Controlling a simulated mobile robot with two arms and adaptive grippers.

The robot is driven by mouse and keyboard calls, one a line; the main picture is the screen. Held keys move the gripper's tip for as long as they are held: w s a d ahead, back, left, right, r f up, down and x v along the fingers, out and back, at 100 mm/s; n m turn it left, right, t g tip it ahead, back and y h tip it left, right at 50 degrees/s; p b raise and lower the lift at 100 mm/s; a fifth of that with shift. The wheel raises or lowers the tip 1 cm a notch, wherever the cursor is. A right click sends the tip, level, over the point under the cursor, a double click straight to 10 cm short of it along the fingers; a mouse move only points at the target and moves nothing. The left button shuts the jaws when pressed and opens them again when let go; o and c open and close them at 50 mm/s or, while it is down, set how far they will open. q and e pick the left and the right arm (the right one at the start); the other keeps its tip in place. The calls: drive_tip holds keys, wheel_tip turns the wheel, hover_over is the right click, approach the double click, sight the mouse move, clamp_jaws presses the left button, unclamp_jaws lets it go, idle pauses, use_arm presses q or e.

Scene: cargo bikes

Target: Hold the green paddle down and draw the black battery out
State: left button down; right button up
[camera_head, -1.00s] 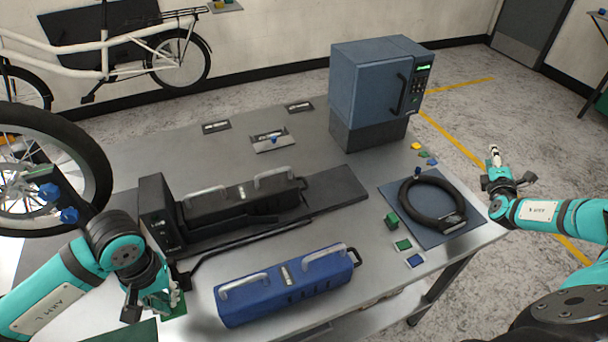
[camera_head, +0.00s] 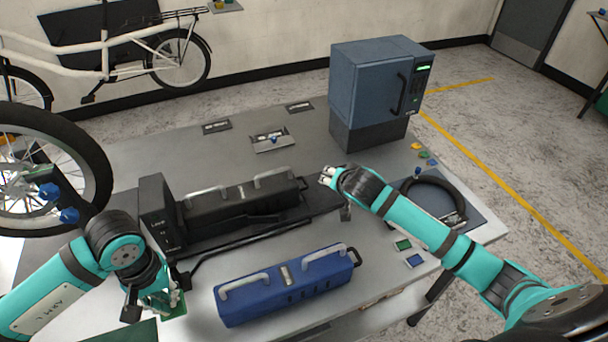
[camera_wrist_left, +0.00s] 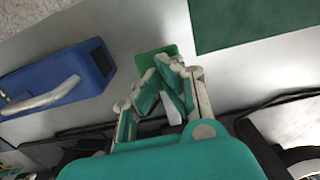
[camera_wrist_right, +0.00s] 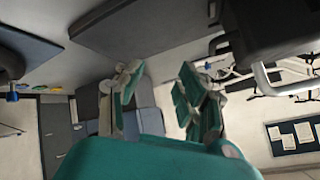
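The black battery (camera_head: 232,205) with silver handles lies in a dark cradle (camera_head: 312,204) against an upright black block (camera_head: 160,215). The green paddle (camera_head: 178,306) is at the table's front left, and it also shows in the left wrist view (camera_wrist_left: 156,51). My left gripper (camera_head: 162,302) is shut and empty, fingertips at the paddle and partly covering it; I cannot tell how far the paddle is pressed. My right gripper (camera_head: 328,178) is open and empty, just right of the battery's far end. The battery shows at upper right in the right wrist view (camera_wrist_right: 268,25).
A blue battery (camera_head: 285,285) lies in front of the cradle. A blue-grey cabinet (camera_head: 365,90) stands at the back right. A black ring lock (camera_head: 450,190) on a mat is partly behind my right arm. A wheel (camera_head: 95,165) stands at left.

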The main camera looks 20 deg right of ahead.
drive_tip(key=s+a+r+m+y, duration=0.2)
drive_tip(key=a+r+m+y, duration=0.25)
drive_tip(key=a, duration=0.35)
drive_tip(key=m+y, duration=0.2)
drive_tip(key=y, duration=0.1)
approach(270, 174)
drive_tip(key=shift+t, duration=0.4)
drive_tip(key=x, duration=0.9)
drive_tip(key=shift+s+a+f, duration=0.1)
drive_tip(key=shift+s+f, duration=0.1)
drive_tip(key=shift+s, duration=0.1)
drive_tip(key=shift+c, duration=0.2)
clamp_jaws()
